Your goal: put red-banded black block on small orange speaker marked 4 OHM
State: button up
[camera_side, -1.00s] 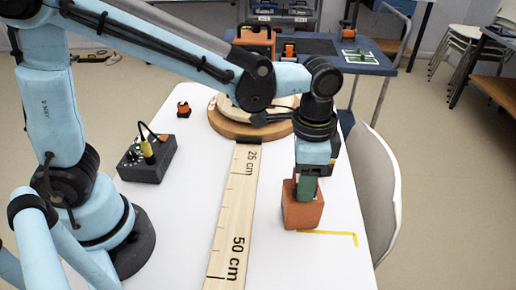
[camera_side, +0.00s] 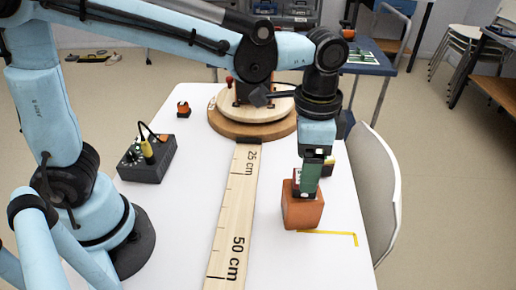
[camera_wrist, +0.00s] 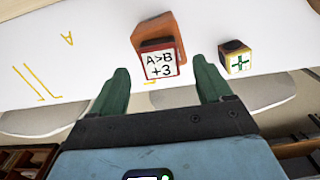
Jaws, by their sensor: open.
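An orange box (camera_side: 302,214), which I take for the small speaker, stands on the white table. No 4 OHM mark is readable. The block (camera_side: 297,181), dark with red and a white label, rests on top of the orange box. In the wrist view the block (camera_wrist: 160,64) shows a red-edged white face reading "A>B +3", with the orange box (camera_wrist: 160,29) behind it. My gripper (camera_side: 312,177) is just above the block, its green fingers open. In the wrist view the fingers of my gripper (camera_wrist: 162,80) lie apart on either side of the block, with gaps.
A dark cube with yellow (camera_side: 327,167) stands behind the box; its green plus shows in the wrist view (camera_wrist: 238,61). A ruler strip (camera_side: 239,215), black control box (camera_side: 147,159), round wooden turntable (camera_side: 250,122) and small orange item (camera_side: 183,108) share the table. A white chair (camera_side: 378,205) is right.

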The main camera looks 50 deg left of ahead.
notch_tip(320, 180, up, 8)
jog(key=f, duration=0.1)
jog(key=s+a+f+n+t, duration=0.2)
jog(key=a+f+n+t, duration=0.1)
jog(key=a, duration=0.6)
jog(key=s+a+f+n+t, duration=0.2)
jog(key=a+f+n+t, duration=0.1)
jog(key=a+n, duration=0.3)
jog(key=a+t, duration=0.1)
jog(key=a, duration=0.1)
jog(key=shift+s+a+f, duration=0.15)
jog(key=shift+a+f, duration=0.05)
jog(key=shift+a, duration=0.15)
